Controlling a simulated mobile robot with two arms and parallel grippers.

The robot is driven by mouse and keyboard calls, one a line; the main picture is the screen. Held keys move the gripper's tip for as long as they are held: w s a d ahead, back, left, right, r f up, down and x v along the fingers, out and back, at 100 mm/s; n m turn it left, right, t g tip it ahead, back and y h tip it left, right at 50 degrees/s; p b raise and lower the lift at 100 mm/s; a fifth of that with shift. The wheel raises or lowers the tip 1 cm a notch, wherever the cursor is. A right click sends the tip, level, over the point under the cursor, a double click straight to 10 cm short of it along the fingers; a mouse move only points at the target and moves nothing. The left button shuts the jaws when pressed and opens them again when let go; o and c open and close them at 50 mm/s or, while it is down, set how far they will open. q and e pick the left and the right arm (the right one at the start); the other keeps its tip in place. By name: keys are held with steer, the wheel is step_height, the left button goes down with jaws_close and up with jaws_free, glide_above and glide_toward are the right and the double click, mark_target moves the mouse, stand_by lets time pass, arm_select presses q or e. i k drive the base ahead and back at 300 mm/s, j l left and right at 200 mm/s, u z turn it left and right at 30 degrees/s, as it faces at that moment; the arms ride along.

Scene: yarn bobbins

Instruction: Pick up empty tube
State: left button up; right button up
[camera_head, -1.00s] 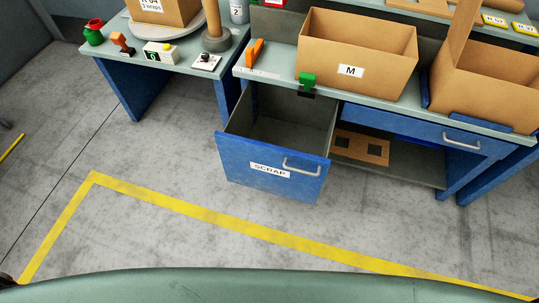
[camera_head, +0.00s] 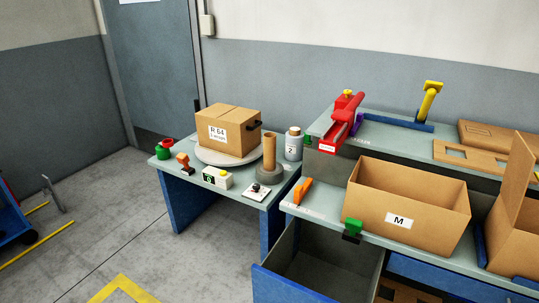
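A plain brown tube (camera_head: 269,152) with no yarn visible on it stands upright on a round grey base (camera_head: 269,176). The base is on the left table (camera_head: 232,192), to the right of a closed cardboard box (camera_head: 240,125) and left of a grey bottle (camera_head: 293,145) marked 2. The tube's lower end meets the base; I cannot tell how far it goes in. Neither of my grippers is in view.
The box rests on a round grey plate (camera_head: 212,158). An open carton (camera_head: 430,204) marked M stands on the right bench, above an open blue drawer (camera_head: 291,287). A red tool (camera_head: 343,122) lies on the raised shelf. Floor at left is mostly clear.

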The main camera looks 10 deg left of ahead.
mark_target(268, 139)
steer(key=j+z, duration=0.1)
steer(key=z, duration=0.7)
steer(key=j+z, duration=0.45)
steer(key=j, duration=0.25)
steer(key=k+j+z, duration=0.1)
steer(key=j+z, duration=0.4)
steer(key=j, duration=0.15)
